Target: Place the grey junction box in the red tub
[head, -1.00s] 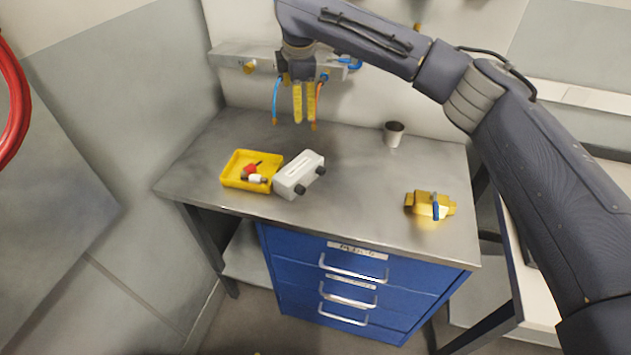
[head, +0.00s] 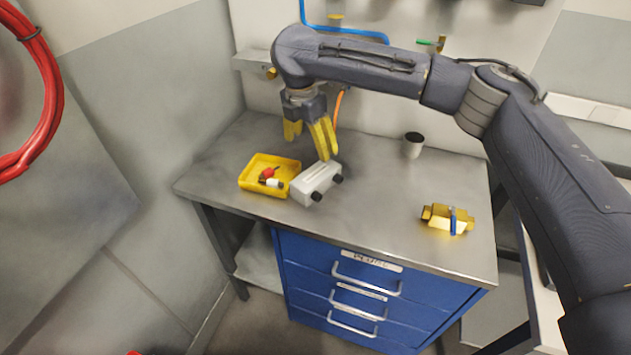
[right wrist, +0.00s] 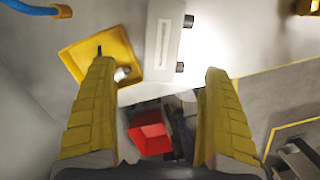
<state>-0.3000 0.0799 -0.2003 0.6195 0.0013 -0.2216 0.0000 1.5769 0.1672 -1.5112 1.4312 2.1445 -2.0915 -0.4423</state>
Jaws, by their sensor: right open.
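The grey junction box (head: 315,183), a pale block with two dark round fittings on its side, lies on the metal worktop against the right side of the yellow tray. It also shows at the top of the right wrist view (right wrist: 162,45). My right gripper (head: 311,145) is open and empty, with its yellow fingers just above and behind the box. In the right wrist view the fingers (right wrist: 158,75) are spread, with the box beyond them. A red container (right wrist: 150,132), perhaps the red tub, shows low down beyond the worktop's edge. My left gripper is not in view.
The yellow tray (head: 254,188) holds small red, white and dark parts. A grey cup (head: 413,147) stands at the back right, and a yellow-brown part with a blue piece (head: 447,218) lies at the front right. The worktop (head: 375,195) between is clear.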

